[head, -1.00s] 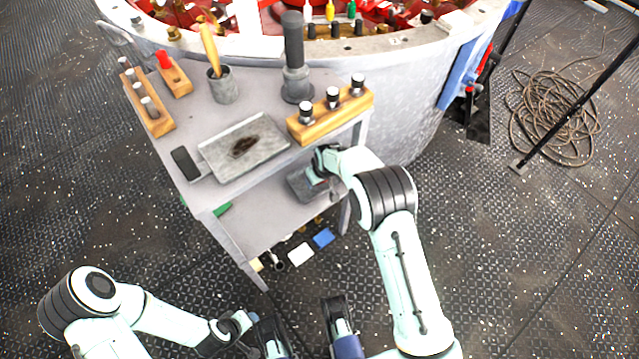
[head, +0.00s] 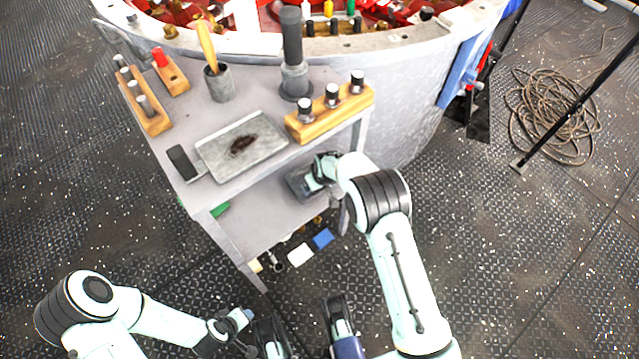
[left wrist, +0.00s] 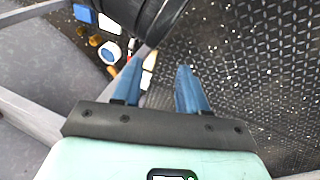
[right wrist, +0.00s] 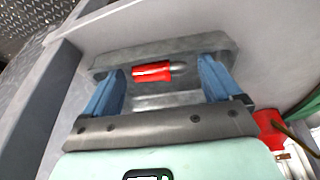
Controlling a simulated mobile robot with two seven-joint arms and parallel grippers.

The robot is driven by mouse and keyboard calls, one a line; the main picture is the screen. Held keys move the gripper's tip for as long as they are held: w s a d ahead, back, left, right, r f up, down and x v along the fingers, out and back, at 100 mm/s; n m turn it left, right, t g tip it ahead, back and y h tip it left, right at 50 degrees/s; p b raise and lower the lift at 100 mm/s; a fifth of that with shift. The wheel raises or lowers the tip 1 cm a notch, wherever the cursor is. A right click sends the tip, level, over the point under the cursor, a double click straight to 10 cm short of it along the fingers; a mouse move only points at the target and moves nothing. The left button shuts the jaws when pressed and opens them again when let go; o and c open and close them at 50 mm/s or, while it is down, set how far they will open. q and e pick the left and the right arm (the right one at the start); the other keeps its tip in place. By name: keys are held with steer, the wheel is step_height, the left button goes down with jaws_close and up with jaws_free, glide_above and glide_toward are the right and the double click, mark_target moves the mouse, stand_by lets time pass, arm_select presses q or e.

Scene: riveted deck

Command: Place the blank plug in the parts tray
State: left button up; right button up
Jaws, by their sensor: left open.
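A red plug with a metal end (right wrist: 152,71) lies in a grey metal tray (right wrist: 200,44), in the right wrist view. I cannot tell for sure that it is the blank plug. My right gripper (right wrist: 162,68) is open, its blue fingers either side of the plug with gaps. In the head view this tray (head: 298,186) is on the lower shelf, partly hidden by my right gripper (head: 318,178). Another shallow tray (head: 268,153) with a dark stain is on the bench top. My left gripper (left wrist: 159,70) is open and empty above the floor.
The bench top holds wooden racks of plugs (head: 330,115), a cup with a yellow handle (head: 220,84), a dark upright tool (head: 292,55) and a black device (head: 183,162). Small items, including a blue block (head: 323,238), lie low by the bench. Coiled rope (head: 555,115) lies at right.

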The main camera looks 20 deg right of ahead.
arm_select(q)
steer(key=shift+s+r, duration=0.1)
arm_select(e)
steer(key=shift+r, duration=0.15)
steer(key=shift+r, duration=0.35)
steer(key=p+v, duration=0.2)
steer(key=v, duration=0.3)
steer(key=shift+s, duration=0.2)
arm_select(q)
steer(key=s+d+r+g+h+p, duration=0.1)
steer(key=s+d+r+g+p, duration=0.1)
steer(key=s, duration=0.4)
step_height(320, 180, up, 2)
steer(key=shift+d+r, duration=0.25)
steer(key=shift+d, duration=0.3)
arm_select(e)
steer(key=s+d, duration=0.1)
steer(key=s, duration=1)
steer(key=shift+s+f, duration=0.3)
steer(key=shift+f, duration=0.05)
steer(key=shift+d, duration=0.1)
